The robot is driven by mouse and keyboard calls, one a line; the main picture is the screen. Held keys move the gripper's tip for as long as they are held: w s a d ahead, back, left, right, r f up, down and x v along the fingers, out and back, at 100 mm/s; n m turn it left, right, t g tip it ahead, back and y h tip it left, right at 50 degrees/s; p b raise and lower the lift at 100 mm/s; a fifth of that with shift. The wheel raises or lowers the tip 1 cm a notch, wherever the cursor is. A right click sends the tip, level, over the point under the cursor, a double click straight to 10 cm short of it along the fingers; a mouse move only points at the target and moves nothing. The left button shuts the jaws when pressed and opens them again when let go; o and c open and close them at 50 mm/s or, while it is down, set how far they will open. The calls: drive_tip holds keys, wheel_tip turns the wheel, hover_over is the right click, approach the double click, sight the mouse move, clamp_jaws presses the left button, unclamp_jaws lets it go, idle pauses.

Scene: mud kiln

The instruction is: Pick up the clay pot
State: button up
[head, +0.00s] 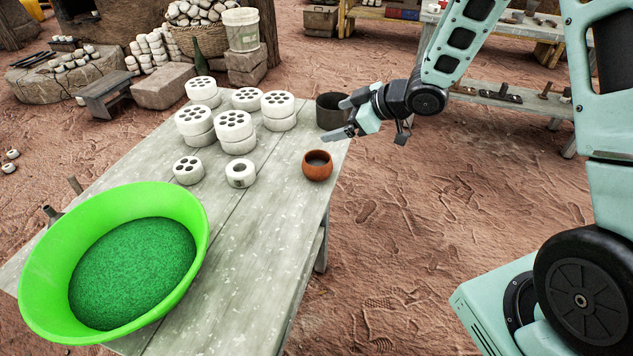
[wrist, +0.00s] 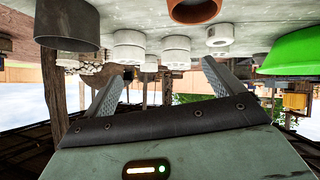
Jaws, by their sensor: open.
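The clay pot (head: 317,165) is a small round reddish-brown pot with an open top. It stands upright near the right edge of the grey table (head: 262,240) in the head view. In the wrist view the clay pot (wrist: 195,9) shows at the top edge, partly cut off, and the picture is upside down. My gripper (head: 340,117) is above the table's right edge, a little beyond and above the pot in the head view. Its two fingers are apart with nothing between them, as the wrist view (wrist: 160,82) also shows. It does not appear to touch the pot.
A dark cylindrical container (head: 327,110) stands behind the pot, close to my gripper. White perforated cylinders (head: 233,125) and a white ring (head: 240,173) stand left of it. A green basin (head: 40,270) fills the table's near left. The table in front of the pot is clear.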

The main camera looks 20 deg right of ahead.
drive_tip(key=s+d+f+n+y+b, duration=0.1)
drive_tip(key=s+d+f+y+b, duration=0.1)
drive_tip(key=d+f+y, duration=0.35)
drive_tip(key=n+g+y+b, duration=0.1)
drive_tip(key=g+y+b, duration=0.1)
approach(338, 175)
drive_tip(key=w+a, duration=0.1)
drive_tip(key=a, duration=0.2)
drive_tip(key=w+a, duration=0.1)
drive_tip(key=a, duration=0.2)
drive_tip(key=w+a, duration=0.2)
drive_tip(key=a, duration=0.1)
drive_tip(key=shift+r, duration=0.3)
drive_tip(key=shift+r+x, duration=0.15)
drive_tip(key=shift+x, duration=1.15)
drive_tip(key=shift+r+x, duration=0.15)
drive_tip(key=shift+x, duration=1.2)
drive_tip(key=c, duration=1.2)
